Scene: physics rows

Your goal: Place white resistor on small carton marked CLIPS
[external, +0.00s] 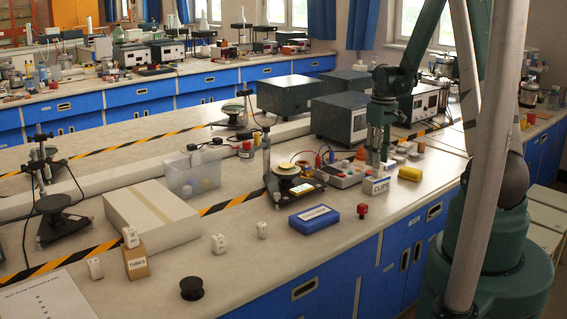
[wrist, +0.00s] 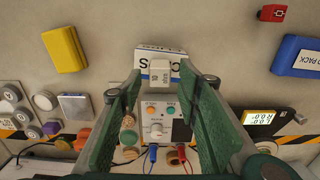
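The small carton marked CLIPS (external: 376,186) stands near the front of the bench; it also shows in the wrist view (wrist: 143,58), partly covered. A small white block with dark print, the white resistor (wrist: 160,73), appears on the carton's top. In the external view it is too small to make out clearly under the fingers. My gripper (external: 376,163) is just above the carton, pointing down. In the wrist view the fingers of my gripper (wrist: 160,91) are wide apart, with clear gaps on both sides of the resistor.
A grey meter box (external: 345,174) with leads stands beside the carton. A yellow block (external: 410,173), a blue box (external: 314,218) and a red part (external: 362,211) lie nearby. Other white blocks (external: 218,243) and a TUBES carton (external: 137,262) stand farther left.

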